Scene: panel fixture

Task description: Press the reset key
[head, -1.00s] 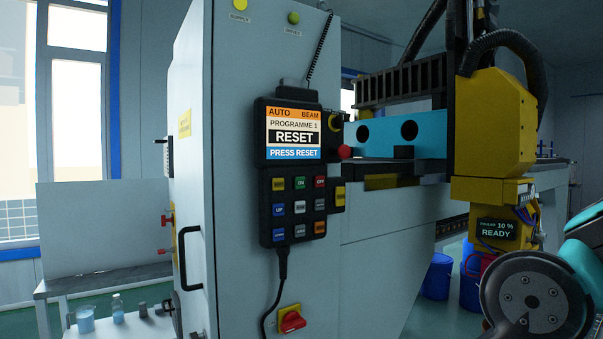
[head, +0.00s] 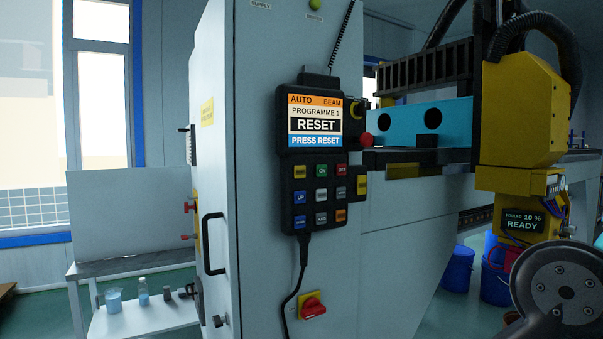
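A dark hand-held control panel (head: 281,125) hangs on the front of the light grey cabinet. Its lit screen (head: 315,121) reads AUTO, BEAM, PROGRAMME 1, RESET and PRESS RESET. Below it are rows of small keys: a yellow key (head: 300,172), a green ON key (head: 321,171), a red OFF key (head: 341,171), a blue UP key (head: 299,197), a lower blue key (head: 299,223), an orange key (head: 341,216) and several grey ones. Most labels are too small to read, so I cannot tell which is reset. My gripper is out of view; only a round joint of my arm shows at lower right.
A red button (head: 366,140) juts out beside the screen. A black door handle (head: 211,244) is at left. A yellow machine head (head: 524,110) with a READY display stands at right. Blue buckets (head: 456,270) are on the floor.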

